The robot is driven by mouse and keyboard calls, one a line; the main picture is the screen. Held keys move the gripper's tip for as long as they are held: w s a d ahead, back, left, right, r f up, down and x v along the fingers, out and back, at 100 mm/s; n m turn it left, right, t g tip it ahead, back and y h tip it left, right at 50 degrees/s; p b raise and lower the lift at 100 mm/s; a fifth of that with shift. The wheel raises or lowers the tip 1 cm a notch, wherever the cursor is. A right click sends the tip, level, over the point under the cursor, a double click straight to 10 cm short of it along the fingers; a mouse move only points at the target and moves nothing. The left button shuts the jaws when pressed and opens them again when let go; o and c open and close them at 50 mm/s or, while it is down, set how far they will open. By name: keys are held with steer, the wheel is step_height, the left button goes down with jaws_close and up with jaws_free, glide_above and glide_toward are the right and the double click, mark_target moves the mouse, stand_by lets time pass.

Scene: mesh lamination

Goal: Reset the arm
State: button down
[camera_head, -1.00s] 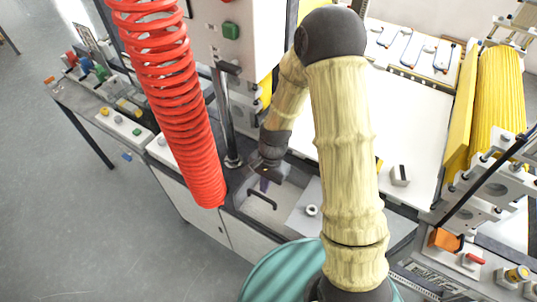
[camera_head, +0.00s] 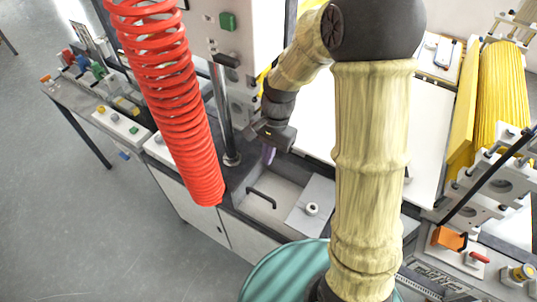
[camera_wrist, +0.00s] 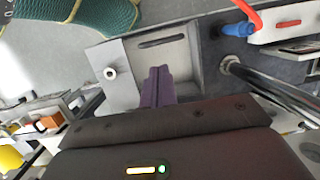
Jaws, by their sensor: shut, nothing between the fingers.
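My gripper (camera_head: 269,154) hangs above the machine's dark front ledge in the head view, beside the vertical metal post. Its purple fingers also show in the wrist view (camera_wrist: 158,88), pressed together with nothing between them. Below the fingers is a light recessed tray with a dark handle (camera_head: 261,198); it also shows in the wrist view (camera_wrist: 163,41). A grey plate with a round white knob (camera_head: 312,209) lies beside the tray. My arm covers part of the white machine bed (camera_head: 423,140).
A red coiled hose (camera_head: 178,110) hangs left of my gripper. The metal post (camera_head: 222,110) stands close to it. A yellow roller (camera_head: 500,90) and an orange block (camera_head: 449,238) are at the right. A teal round drum (camera_head: 278,272) is at the front. Open floor lies at the left.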

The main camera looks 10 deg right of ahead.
steer(key=shift+d, duration=0.15)
steer(key=s+d+n+t+h+b, duration=0.2)
steer(key=s+d+n+t+b, duration=0.2)
steer(key=s+d+n, duration=0.3)
steer(key=shift+s+d+r+n, duration=0.15)
steer(key=shift+s+d+n, duration=0.2)
steer(key=shift+d, duration=0.9)
stand_by(0.3)
